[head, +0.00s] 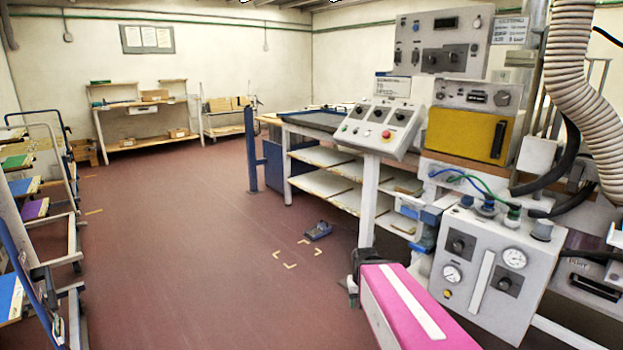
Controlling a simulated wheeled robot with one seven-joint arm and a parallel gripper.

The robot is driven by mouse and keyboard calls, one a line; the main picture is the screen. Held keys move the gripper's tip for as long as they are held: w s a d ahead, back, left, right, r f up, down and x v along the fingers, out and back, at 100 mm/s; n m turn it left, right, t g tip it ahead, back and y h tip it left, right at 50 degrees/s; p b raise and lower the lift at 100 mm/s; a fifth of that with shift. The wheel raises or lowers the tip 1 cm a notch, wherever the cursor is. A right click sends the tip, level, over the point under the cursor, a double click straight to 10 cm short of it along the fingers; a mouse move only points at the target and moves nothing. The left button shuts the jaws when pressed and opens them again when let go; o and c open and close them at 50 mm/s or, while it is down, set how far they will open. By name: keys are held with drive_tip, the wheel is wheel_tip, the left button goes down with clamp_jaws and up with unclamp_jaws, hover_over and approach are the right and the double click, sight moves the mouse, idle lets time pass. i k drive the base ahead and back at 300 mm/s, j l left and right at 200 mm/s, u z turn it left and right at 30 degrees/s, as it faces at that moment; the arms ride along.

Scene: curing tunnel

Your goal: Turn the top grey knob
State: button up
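Several dark or grey knobs show, and I cannot tell for sure which is the top grey one. On the white box with gauges, an upper knob (458,246) sits at the left and a lower knob (504,283) sits at the right. Other knobs are on the yellow-fronted unit (502,98) and the grey upper box (477,22). A pink arm link of mine reaches in from the bottom, left of the gauge box. A dark part at its far end may be my gripper (357,277); its fingers are not clear. It appears apart from the knobs.
Hoses and green and blue tubes crowd the gauge box (484,268). Racks (62,270) line the left; the red floor (185,250) between is open.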

sight(543, 228)
drive_tip(key=z, duration=1.35)
